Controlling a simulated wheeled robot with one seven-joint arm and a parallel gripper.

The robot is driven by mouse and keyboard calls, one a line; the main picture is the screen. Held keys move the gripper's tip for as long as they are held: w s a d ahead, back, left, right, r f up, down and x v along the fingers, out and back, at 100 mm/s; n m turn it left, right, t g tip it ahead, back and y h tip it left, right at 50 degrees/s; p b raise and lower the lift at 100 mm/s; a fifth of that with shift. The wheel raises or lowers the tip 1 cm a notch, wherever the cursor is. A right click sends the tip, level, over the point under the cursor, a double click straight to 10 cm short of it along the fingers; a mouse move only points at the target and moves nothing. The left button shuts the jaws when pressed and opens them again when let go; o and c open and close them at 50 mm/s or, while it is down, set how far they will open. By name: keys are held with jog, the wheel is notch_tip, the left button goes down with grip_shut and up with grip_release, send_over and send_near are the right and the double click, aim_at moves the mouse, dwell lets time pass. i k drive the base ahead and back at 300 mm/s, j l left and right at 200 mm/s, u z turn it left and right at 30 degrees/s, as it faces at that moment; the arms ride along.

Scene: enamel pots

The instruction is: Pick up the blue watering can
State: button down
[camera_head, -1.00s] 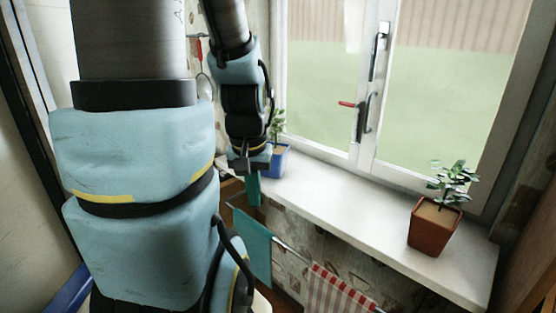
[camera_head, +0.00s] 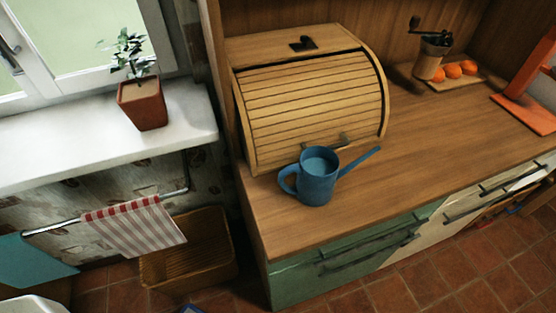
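The blue watering can (camera_head: 317,185) stands upright on the wooden counter (camera_head: 400,178), near its front left corner. Its round handle is on the left and its spout points right and up. It stands in front of the wooden bread box (camera_head: 310,105), whose slatted front is closed. My gripper is not in view, so I cannot see whether it is open or shut.
Oranges (camera_head: 452,70) and a coffee grinder (camera_head: 431,58) stand on a board at the back right. A potted plant (camera_head: 142,103) is on the windowsill (camera_head: 60,150). A brown basket (camera_head: 190,255) is on the floor left of the counter. The counter right of the can is clear.

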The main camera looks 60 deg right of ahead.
aim_at(317, 170)
jog(key=k+l, duration=0.25)
jog(key=k, duration=0.15)
jog(key=k+l, duration=0.25)
jog(key=k, duration=0.15)
jog(key=k+l, duration=0.25)
jog(key=k, duration=0.15)
